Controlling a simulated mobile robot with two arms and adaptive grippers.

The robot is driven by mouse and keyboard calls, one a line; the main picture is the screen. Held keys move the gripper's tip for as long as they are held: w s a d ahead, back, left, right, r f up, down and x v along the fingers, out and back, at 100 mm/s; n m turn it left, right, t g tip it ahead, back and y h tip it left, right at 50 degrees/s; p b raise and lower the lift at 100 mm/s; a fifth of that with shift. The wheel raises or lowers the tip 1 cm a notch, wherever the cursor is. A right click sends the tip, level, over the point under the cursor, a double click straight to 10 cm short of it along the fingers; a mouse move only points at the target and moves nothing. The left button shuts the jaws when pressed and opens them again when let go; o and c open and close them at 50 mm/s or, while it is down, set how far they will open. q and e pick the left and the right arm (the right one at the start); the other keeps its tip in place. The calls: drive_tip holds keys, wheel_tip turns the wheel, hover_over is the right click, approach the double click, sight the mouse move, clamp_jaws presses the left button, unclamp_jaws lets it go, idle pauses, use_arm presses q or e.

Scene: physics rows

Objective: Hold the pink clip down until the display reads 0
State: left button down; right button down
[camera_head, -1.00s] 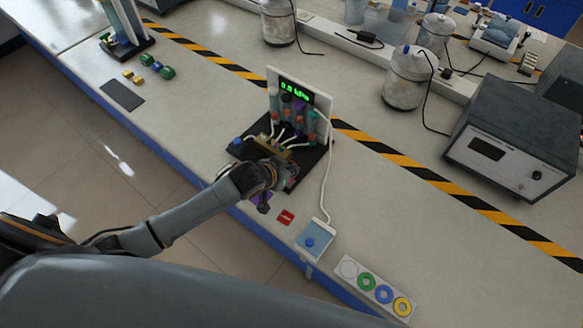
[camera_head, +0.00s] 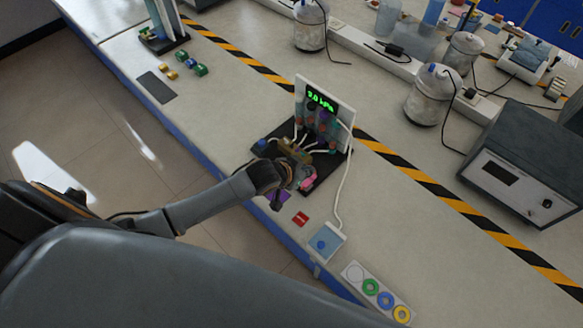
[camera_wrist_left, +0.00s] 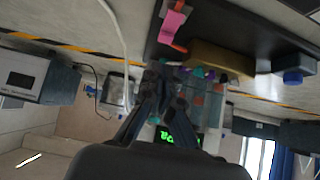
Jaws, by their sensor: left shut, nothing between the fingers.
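The pink clip (camera_head: 308,182) sits at the front right of the black base of a small rig and also shows in the wrist view (camera_wrist_left: 173,24). The green display (camera_head: 322,99) on the rig's white upright panel shows a figure in kPa; the first digit is too blurred to read surely. My left gripper (camera_head: 290,178) is just left of the clip, over the base's front. In the wrist view its fingers (camera_wrist_left: 166,85) are together, empty and apart from the clip. Its lower side hides part of the base. My right gripper is not in view.
A brass-coloured block (camera_wrist_left: 220,59) and a blue knob (camera_wrist_left: 292,77) are on the base near the clip. A white cable (camera_head: 344,190) runs to a blue-topped box (camera_head: 326,243) at the bench front. A red label (camera_head: 300,219) lies between.

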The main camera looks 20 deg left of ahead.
use_arm(q)
drive_tip(key=b+v, duration=0.2)
drive_tip(key=v, duration=0.7)
drive_tip(key=shift+s+r, duration=0.2)
drive_tip(key=shift+s, duration=0.15)
drive_tip(key=shift+a, duration=0.1)
